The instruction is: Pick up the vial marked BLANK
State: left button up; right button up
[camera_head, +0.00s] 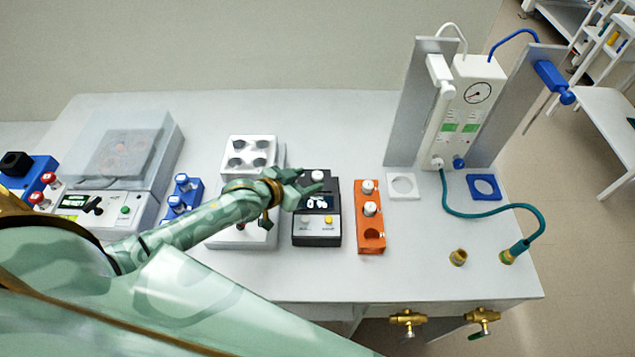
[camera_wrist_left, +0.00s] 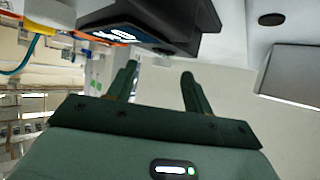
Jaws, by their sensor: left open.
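No marking BLANK can be read on any vial. A white-capped vial (camera_head: 318,176) stands at the back of the black meter (camera_head: 317,238). Two more white-capped vials, a rear one (camera_head: 368,187) and a front one (camera_head: 370,208), stand in the orange rack (camera_head: 370,243). My left gripper (camera_head: 308,181) is open, its fingers pointing right at the vial on the meter, close to it. In the left wrist view the open fingers (camera_wrist_left: 160,85) have the dark meter (camera_wrist_left: 165,18) beyond them; whether they touch the vial is unclear. My right gripper is out of view.
A white block with dark wells (camera_head: 248,146) stands behind my left forearm. A blue rack (camera_head: 186,190) and a lidded machine (camera_head: 120,150) are left. White and blue square holders (camera_head: 403,195), a gauge unit (camera_head: 475,95) and a teal hose (camera_head: 490,212) are right. The front right bench is mostly clear.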

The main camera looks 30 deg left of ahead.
aim_at(318, 181)
pick_arm(q)
jog(key=x, duration=0.3)
jog(key=shift+a+f, duration=0.1)
jog(key=shift+a, duration=0.05)
jog(key=c, duration=1.1)
jog(key=shift+o, duration=0.2)
